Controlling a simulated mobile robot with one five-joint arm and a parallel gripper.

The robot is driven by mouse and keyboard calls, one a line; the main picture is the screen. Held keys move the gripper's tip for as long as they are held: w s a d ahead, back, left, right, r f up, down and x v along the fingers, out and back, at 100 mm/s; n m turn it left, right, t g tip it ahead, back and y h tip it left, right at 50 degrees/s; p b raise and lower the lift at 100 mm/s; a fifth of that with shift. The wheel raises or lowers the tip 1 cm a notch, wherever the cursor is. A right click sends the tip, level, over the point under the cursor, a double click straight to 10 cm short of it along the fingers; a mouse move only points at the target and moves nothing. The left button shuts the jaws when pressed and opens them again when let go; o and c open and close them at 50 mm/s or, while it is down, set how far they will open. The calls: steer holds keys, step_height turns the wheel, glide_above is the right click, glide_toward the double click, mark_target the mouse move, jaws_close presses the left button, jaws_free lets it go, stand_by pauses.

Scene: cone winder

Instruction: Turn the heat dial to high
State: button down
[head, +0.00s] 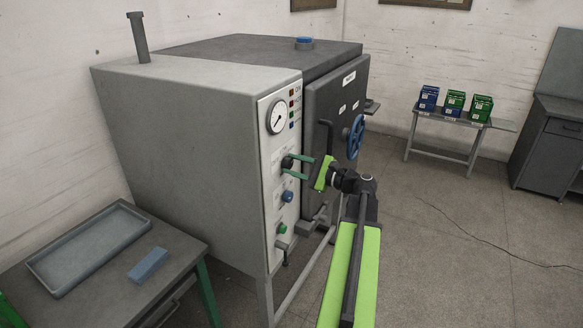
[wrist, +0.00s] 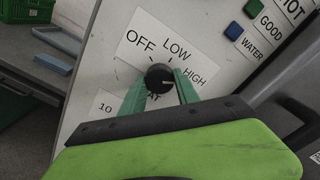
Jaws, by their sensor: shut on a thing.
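The heat dial is a round black knob (wrist: 160,78) on a white plate marked OFF, LOW and HIGH in the wrist view. A small pale mark on its face points right, toward the HIGH side. The HEAT label below it is partly hidden by my gripper. In the head view the dial (head: 286,162) is on the machine's pale front panel, below the round gauge. My gripper (head: 289,165) reaches it from the right. Its two green fingers are shut on the knob, one on each side.
The panel also carries a gauge (head: 277,119), a blue knob (head: 288,196) and a green knob (head: 282,229). A blue handwheel (head: 355,137) sticks out from the dark door to the right. A table with a tray (head: 88,245) stands at left.

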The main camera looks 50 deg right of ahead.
steer(key=c, duration=0.9)
jaws_free()
steer(key=shift+f, duration=0.1)
steer(key=shift+c, duration=0.2)
steer(key=shift+o, duration=0.2)
steer(key=shift+s, duration=0.1)
steer(key=v, duration=1.7)
steer(key=shift+s, duration=0.15)
